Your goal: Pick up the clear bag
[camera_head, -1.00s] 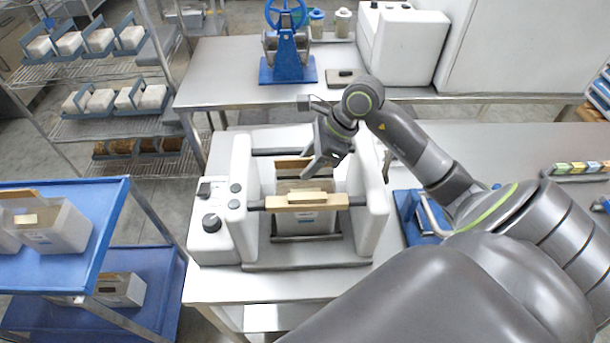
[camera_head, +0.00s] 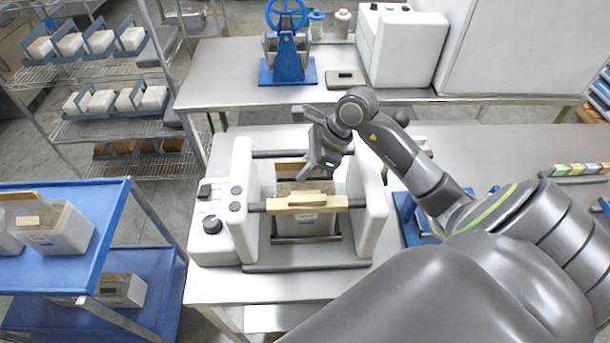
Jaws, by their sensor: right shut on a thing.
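The clear bag (camera_head: 308,226) stands upright in the white bench machine (camera_head: 240,188), between its two housings. A pale wooden bar (camera_head: 318,203) crosses in front of it and hides its middle; a small label shows below the bar. My right gripper (camera_head: 306,174) reaches in from the right and points down behind the bar, at the bag's upper part. It is shut on the bag's top, though the jaws hide much of the contact. My left gripper is out of view.
A blue cart (camera_head: 105,225) with similar bags stands at the left. A blue hand-wheel device (camera_head: 287,68) and a white box machine (camera_head: 402,45) stand on the back table (camera_head: 225,75). A wire shelf (camera_head: 90,125) with bags is at the far left.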

